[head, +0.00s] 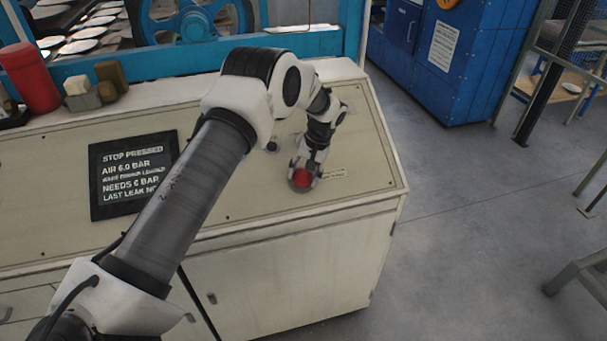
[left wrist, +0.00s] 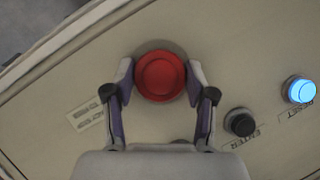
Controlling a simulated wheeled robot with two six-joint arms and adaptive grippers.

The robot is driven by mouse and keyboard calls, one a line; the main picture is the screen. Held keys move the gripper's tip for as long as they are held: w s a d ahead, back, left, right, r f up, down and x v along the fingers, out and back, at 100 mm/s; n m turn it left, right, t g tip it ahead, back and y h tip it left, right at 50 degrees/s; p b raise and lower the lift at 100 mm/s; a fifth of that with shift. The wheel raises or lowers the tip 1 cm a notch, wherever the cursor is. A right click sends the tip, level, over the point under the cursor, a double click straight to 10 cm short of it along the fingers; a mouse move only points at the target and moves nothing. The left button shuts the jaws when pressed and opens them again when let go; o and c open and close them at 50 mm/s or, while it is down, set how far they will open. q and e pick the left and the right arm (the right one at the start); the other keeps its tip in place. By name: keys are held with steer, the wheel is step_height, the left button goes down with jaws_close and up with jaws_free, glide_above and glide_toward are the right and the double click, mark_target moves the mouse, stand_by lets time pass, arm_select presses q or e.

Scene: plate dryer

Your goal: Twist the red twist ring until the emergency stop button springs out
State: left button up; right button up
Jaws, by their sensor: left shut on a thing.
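The red emergency stop button with its twist ring (head: 301,178) sits on the sloped beige console top near its right front corner. In the left wrist view the red ring (left wrist: 160,76) is round, on a grey base, seen from straight above. My left gripper (head: 304,176) reaches down over it. In the left wrist view the two fingers of my left gripper (left wrist: 159,84) stand on either side of the ring, shut on it. Whether the button is pressed in or out cannot be told from above. My right gripper is not in view.
A black button (left wrist: 240,123) and a lit blue reset button (left wrist: 300,90) sit to the right in the left wrist view. A dark sign (head: 130,172) reading "STOP PRESSED" stands on the console. A red cylinder (head: 29,78) stands at the far left. Open floor lies right of the console.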

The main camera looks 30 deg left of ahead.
arm_select(q)
steer(key=shift+f+m+y, duration=0.1)
steer(key=shift+m+y, duration=0.5)
steer(key=shift+m, duration=0.5)
steer(key=o, duration=1.2)
steer(key=shift+c, duration=0.2)
steer(key=v, duration=1.2)
steer(key=shift+w, duration=0.3)
steer(key=shift+f, duration=0.1)
